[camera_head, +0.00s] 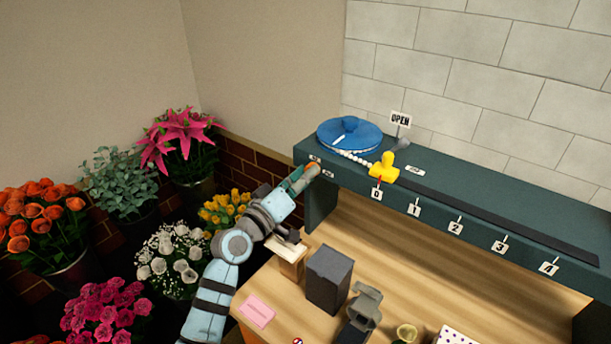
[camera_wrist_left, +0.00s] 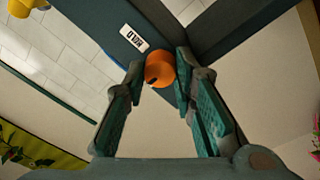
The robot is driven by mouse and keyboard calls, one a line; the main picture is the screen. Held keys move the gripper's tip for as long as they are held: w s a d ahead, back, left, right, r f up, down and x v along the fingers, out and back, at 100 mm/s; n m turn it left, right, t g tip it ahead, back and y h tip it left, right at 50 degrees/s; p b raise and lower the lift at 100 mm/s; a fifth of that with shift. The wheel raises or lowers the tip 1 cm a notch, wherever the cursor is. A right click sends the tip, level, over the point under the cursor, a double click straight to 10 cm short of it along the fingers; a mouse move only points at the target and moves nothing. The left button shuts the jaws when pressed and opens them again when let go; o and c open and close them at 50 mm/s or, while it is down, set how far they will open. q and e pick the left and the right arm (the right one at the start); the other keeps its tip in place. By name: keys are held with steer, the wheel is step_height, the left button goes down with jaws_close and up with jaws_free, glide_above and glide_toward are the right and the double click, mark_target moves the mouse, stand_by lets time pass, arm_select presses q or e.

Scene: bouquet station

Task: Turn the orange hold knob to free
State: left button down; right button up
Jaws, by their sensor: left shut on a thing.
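The orange hold knob (camera_head: 313,169) sits on the front face of the dark green shelf (camera_head: 470,206), near its left end. In the left wrist view the knob (camera_wrist_left: 158,70) shows as an orange disc with a dark notch at its edge, beside a small white label (camera_wrist_left: 134,38). My left gripper (camera_head: 304,178) reaches it from below left. In the left wrist view my left gripper's (camera_wrist_left: 160,64) fingertips are on either side of the knob, shut on it. Which way the knob is set is hard to tell.
A blue round lid-like thing (camera_head: 349,134), a white beaded string and a yellow valve-like piece (camera_head: 384,168) are on the shelf, with an OPEN sign (camera_head: 401,119). Flower buckets (camera_head: 70,275) crowd the left. A dark box (camera_head: 329,279) stands on the wooden table (camera_head: 400,255).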

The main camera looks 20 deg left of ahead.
arm_select(q)
steer(key=shift+f, duration=0.15)
steer(key=c, duration=1.3)
jaws_free()
steer(key=shift+s, duration=0.1)
steer(key=v, duration=1.2)
